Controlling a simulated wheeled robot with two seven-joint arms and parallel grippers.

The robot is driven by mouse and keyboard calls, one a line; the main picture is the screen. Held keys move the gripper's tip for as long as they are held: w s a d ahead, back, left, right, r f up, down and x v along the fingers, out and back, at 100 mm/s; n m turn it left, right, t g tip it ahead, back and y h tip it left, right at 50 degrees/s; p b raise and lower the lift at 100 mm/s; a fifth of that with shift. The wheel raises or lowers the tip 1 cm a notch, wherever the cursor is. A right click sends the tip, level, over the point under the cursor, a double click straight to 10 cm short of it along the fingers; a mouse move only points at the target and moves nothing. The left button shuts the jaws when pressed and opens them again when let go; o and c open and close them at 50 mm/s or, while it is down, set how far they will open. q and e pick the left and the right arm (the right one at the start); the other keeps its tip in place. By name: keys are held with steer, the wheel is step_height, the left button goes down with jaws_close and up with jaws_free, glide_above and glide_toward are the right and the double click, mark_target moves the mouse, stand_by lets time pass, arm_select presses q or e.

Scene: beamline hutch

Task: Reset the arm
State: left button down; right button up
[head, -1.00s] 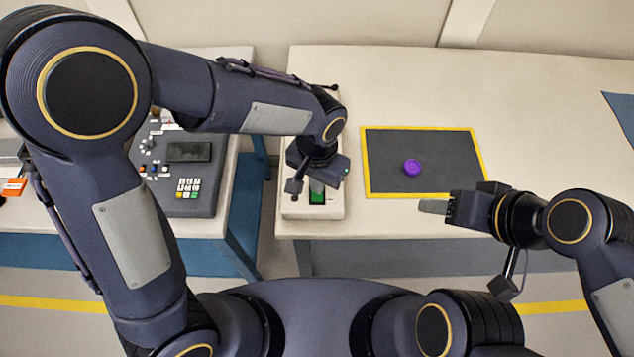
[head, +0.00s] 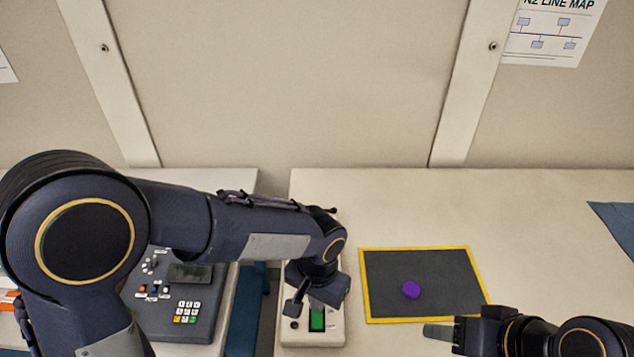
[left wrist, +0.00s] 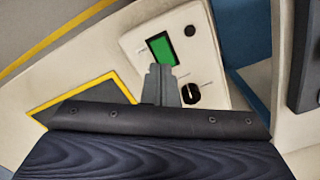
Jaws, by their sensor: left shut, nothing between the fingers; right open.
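My left gripper (left wrist: 160,70) is shut and empty in the left wrist view. Its fingertips are over a white control box, beside a black knob (left wrist: 190,94) and just short of a green lit window (left wrist: 162,48). I cannot tell whether they touch the box. My right gripper (head: 436,332) is open and empty at the lower right, in front of the dark mat.
A purple round piece (head: 411,289) lies on the yellow-edged dark mat (head: 385,270). A grey keypad console (head: 160,323) stands on the left table, with a gap between the tables. The right table (head: 540,230) is mostly clear. A blue sheet (head: 617,222) lies at its right edge.

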arm_select(q)
steer(key=s+a+r+n+t+h, duration=0.2)
steer(key=s+a+r+n, duration=0.2)
steer(key=a, duration=0.6)
steer(key=s+a+r+n+t+h, duration=0.1)
steer(key=s+a+r+n+t, duration=0.2)
steer(key=s+a+r, duration=0.3)
steer(key=s+a, duration=0.1)
steer(key=a, duration=0.3)
steer(key=shift+s+a+r+n+t+h, duration=0.3)
steer(key=shift+s+r+n+h, duration=0.1)
